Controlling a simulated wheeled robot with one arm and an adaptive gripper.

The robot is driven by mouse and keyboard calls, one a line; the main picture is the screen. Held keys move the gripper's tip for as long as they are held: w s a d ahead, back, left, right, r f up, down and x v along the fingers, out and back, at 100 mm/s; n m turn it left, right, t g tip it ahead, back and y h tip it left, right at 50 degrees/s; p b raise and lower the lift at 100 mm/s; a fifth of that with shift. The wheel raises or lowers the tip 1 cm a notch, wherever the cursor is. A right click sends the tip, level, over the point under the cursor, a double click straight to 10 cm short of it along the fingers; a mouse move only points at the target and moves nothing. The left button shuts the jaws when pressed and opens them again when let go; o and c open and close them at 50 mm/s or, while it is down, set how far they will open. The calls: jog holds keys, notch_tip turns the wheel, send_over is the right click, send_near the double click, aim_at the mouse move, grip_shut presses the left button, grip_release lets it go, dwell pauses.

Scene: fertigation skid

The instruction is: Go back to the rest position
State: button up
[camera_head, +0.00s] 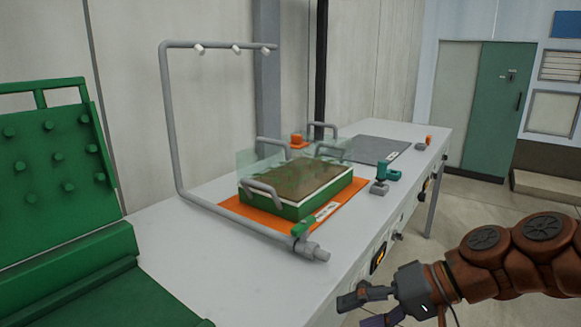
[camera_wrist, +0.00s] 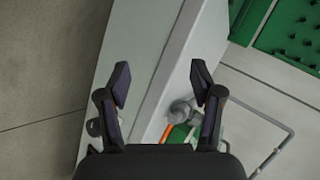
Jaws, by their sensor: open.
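My gripper (camera_head: 372,308) is at the lower right in the head view, in front of the bench's front edge and apart from it. In the wrist view my gripper (camera_wrist: 160,84) shows two dark fingers spread wide with nothing between them. The bench (camera_head: 160,240) has a white top and also shows behind the fingers in the wrist view (camera_wrist: 165,60). My brown arm reaches in from the right edge of the head view. Part of the gripper is cut off at the bottom of the head view.
A green tray (camera_head: 285,207) with brown fill sits on an orange mat (camera_head: 235,215) under a grey pipe frame (camera_head: 168,120). A valve (camera_head: 312,248) stands at the pipe's near end. A green pegged rack (camera_head: 50,150) is at left. The floor right of the bench (camera_head: 470,215) is clear.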

jog(key=s+a+r+n+g+h+p, duration=0.1)
jog(key=s+r+g+h+p, duration=0.3)
jog(key=s+r+p, duration=0.75)
jog(key=s+d+r+h+p, duration=0.6)
jog(key=d+p, duration=0.1)
jog(key=p, duration=0.9)
jog(key=shift+s+d+r+m+h+p, duration=0.15)
jog(key=shift+s+d+m+h+p, duration=0.15)
jog(key=shift+s+d+m+p, duration=0.1)
